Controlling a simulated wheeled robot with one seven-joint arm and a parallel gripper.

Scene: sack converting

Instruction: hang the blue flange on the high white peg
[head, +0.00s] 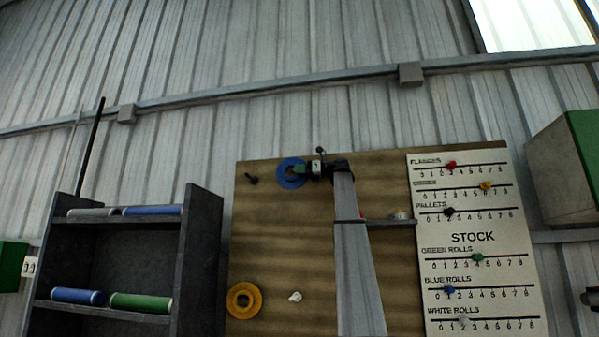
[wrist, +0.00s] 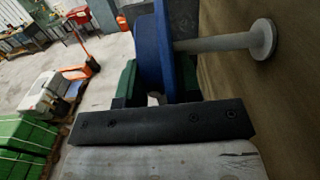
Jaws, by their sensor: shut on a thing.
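The blue flange (head: 288,181) is at the upper left of the brown board, held up by my gripper (head: 303,170). In the wrist view the blue flange (wrist: 148,50) stands edge-on between the green fingers of my gripper (wrist: 157,80), which are shut on it. A pale peg (wrist: 225,42) with a round disc lies at right by the board; its shaft runs left to the flange's board-side face. Whether the shaft passes through the flange's hole is hidden. In the head view the flange and gripper cover this peg.
A dark peg (head: 251,180) is left of the flange. A yellow flange (head: 235,304) hangs lower left, beside a bare low white peg (head: 295,296). A grey rack (head: 199,245) with rolls stands left.

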